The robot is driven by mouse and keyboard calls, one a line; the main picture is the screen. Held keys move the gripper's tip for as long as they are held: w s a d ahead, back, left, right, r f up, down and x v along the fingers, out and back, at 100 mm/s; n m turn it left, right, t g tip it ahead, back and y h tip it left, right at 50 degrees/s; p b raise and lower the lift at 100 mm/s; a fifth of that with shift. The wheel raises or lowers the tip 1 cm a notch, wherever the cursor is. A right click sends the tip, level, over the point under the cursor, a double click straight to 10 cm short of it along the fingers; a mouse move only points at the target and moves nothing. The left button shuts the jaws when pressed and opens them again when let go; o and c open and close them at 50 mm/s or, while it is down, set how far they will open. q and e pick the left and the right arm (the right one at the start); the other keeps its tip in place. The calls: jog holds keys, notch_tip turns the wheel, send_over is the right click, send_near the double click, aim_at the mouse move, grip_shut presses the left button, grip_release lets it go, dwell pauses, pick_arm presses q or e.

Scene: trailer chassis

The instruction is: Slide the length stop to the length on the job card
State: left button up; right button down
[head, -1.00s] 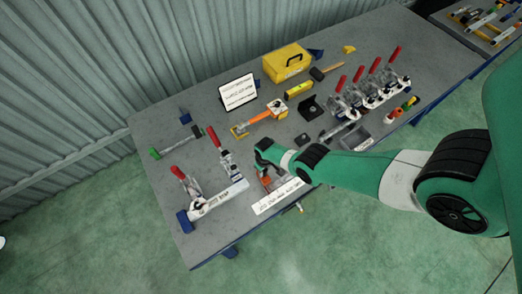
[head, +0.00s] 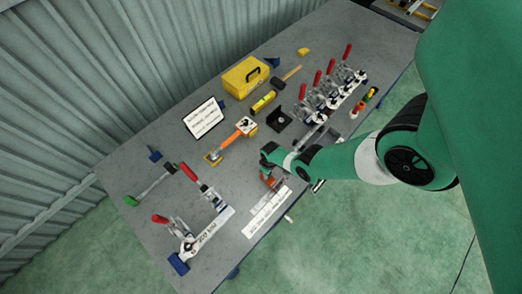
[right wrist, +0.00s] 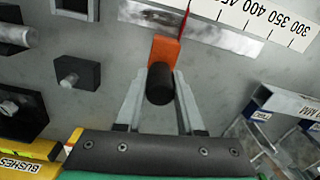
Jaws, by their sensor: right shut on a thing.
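My right gripper (right wrist: 159,100) is shut on the black knob (right wrist: 160,84) of the orange length stop (right wrist: 164,50). In the head view my right gripper (head: 268,168) is over the bench, and the orange stop (head: 268,181) shows partly below it. The stop sits at the metal rail (right wrist: 225,38), and a thin red pointer (right wrist: 186,18) extends toward the white scale (right wrist: 255,14). The scale shows 300, 350, 400 and a cut-off number; the pointer's exact reading is not clear. The job card (head: 203,118) stands on the bench, its text too small to read. My left gripper is out of view.
Red-handled toggle clamps stand at the left (head: 178,230) and far right (head: 330,90) of the bench. A yellow toolbox (head: 245,78), an orange-handled tool (head: 232,138), a yellow level (head: 263,102) and black blocks (right wrist: 76,73) lie behind the rail.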

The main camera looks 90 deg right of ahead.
jog(key=c, duration=0.5)
grip_release()
jog(key=shift+s+d, duration=0.15)
jog(key=shift+d, duration=0.05)
